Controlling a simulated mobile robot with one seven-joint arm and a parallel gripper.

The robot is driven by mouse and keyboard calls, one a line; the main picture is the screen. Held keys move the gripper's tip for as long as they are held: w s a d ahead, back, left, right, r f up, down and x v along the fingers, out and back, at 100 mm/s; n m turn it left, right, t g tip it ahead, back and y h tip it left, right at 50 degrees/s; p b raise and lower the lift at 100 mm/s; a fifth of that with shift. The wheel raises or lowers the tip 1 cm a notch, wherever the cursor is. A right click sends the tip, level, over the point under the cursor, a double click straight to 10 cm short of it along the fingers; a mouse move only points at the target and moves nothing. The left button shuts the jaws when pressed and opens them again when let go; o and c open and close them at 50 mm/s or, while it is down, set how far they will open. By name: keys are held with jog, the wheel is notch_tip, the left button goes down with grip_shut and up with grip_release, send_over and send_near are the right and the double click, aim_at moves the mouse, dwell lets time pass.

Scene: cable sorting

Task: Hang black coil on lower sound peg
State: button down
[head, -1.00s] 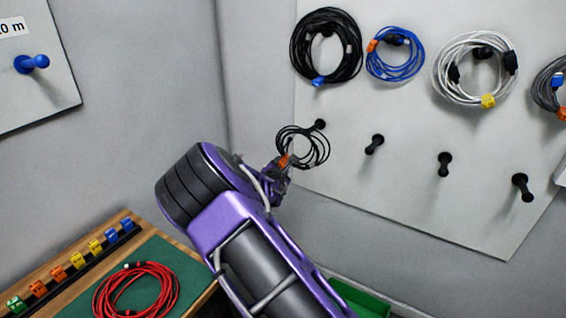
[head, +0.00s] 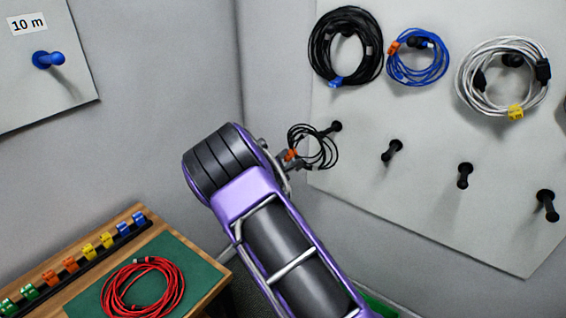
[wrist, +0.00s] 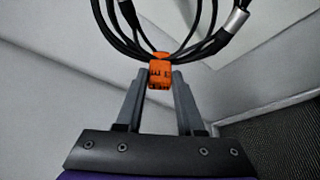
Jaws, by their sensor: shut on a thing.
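My gripper (wrist: 160,88) is shut on the orange tag of a small black coil (head: 330,151). The coil hangs upright above the fingers, and its lower loops and the orange tag (wrist: 160,73) show in the wrist view. In the head view the coil is at the leftmost lower peg (head: 336,127), its upper edge overlapping the peg. I cannot tell whether the peg passes through the loop. The fingers are partly hidden behind my arm in the head view.
Upper pegs hold a large black coil (head: 318,62), a blue coil (head: 441,70) and a white coil (head: 467,97). Other lower pegs (head: 392,151) are bare. A red coil (head: 112,300) lies on the green mat (head: 190,262), beside a row of coloured tags (head: 71,264).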

jog(key=w+d+f+b, duration=0.2)
jog(key=w+d+b, duration=0.2)
jog(key=w+d, duration=0.1)
jog(key=w+d+f+b, duration=0.2)
jog(key=w+d+b, duration=0.2)
jog(key=w, duration=0.4)
jog(key=shift+w+d+f, duration=0.15)
jog(key=shift+d+f, duration=0.1)
jog(key=shift+d, duration=0.1)
dwell(1.2)
jog(key=shift+f, duration=0.1)
dwell(0.3)
jog(key=shift+c, duration=2.2)
grip_release()
